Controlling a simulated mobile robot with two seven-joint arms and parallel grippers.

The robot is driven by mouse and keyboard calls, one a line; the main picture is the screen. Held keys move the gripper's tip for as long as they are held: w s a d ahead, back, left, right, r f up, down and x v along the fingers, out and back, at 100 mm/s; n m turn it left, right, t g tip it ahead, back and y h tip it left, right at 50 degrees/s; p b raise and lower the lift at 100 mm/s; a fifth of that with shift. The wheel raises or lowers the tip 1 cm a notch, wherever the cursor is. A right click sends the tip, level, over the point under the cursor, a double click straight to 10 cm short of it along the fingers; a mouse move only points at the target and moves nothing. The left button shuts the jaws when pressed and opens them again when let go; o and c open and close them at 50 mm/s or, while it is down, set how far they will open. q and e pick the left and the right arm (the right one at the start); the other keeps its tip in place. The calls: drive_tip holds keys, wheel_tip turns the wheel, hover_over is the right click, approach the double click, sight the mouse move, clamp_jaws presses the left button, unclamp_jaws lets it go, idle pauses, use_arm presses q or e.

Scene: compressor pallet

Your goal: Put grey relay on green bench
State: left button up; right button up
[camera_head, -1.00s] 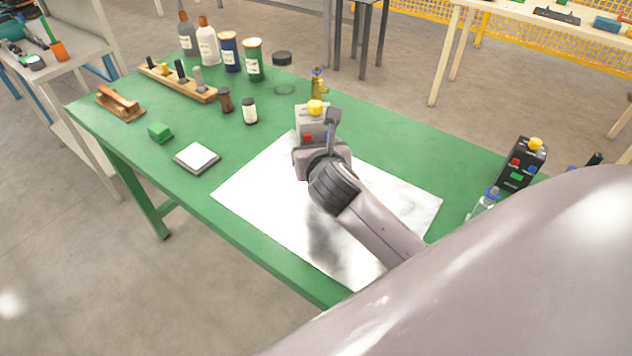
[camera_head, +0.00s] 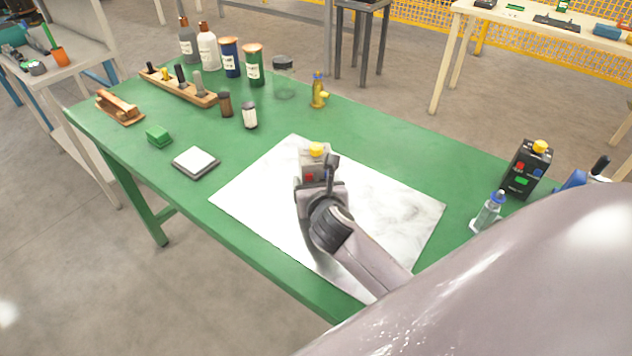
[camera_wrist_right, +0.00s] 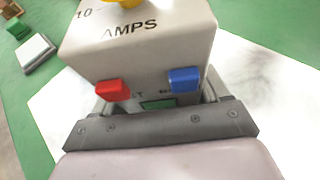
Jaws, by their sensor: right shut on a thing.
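The grey relay (camera_head: 315,167) is a grey box with a yellow knob on top, over the white sheet on the green bench (camera_head: 395,142). In the right wrist view the relay (camera_wrist_right: 140,45) shows "AMPS" lettering, a red block and a blue block. My right gripper (camera_head: 318,184) is shut on the relay, its fingers partly hidden behind the gripper body (camera_wrist_right: 158,112). I cannot tell whether the relay touches the sheet. My left gripper is not in view.
The white sheet (camera_head: 255,195) covers the bench's middle. A black relay (camera_head: 526,170) and a clear bottle (camera_head: 488,212) stand at the right. A white-topped pad (camera_head: 196,161), green block (camera_head: 158,136), brass valve (camera_head: 318,92) and several bottles stand left and behind. Bare green lies between.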

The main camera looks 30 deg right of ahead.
drive_tip(key=o, duration=1.3)
drive_tip(key=shift+s+a+r, duration=0.1)
drive_tip(key=shift+s+r, duration=0.05)
drive_tip(key=shift+s, duration=0.05)
drive_tip(key=p+v, duration=0.1)
drive_tip(key=v, duration=1)
drive_tip(key=shift+s+a+r, duration=0.1)
drive_tip(key=shift+s, duration=0.15)
